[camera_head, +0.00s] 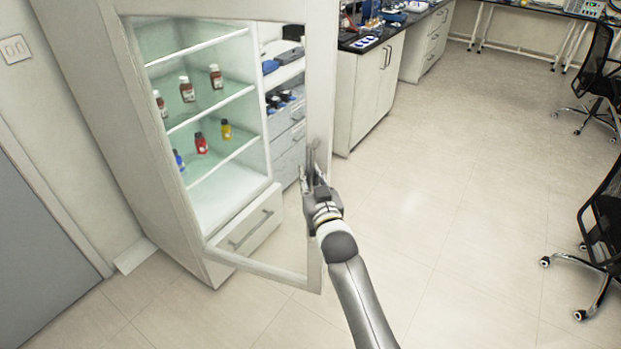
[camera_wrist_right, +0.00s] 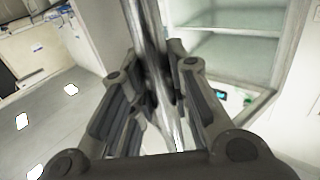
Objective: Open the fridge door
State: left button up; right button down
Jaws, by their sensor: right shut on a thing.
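The white fridge (camera_head: 95,95) stands at the left in the head view. Its glass-paned door (camera_head: 322,95) is swung partly open, with a gap between the door's edge and the cabinet. Bottles stand on the inner shelves (camera_head: 212,105). My right gripper (camera_head: 312,160) is at the door's outer edge. In the right wrist view, its fingers (camera_wrist_right: 160,105) are shut around the metal bar handle (camera_wrist_right: 147,30), which runs between them. The fridge shelves also show behind it there. My left gripper is in neither view.
A counter cabinet (camera_head: 368,95) with tools on top stands behind the door. Office chairs (camera_head: 605,225) are at the right. The tiled floor (camera_head: 460,200) between them is clear. A grey door (camera_head: 40,230) is at the far left.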

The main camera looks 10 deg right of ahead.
jog(key=c, duration=1.3)
grip_release()
jog(key=s, duration=1.2)
jog(key=shift+d, duration=0.15)
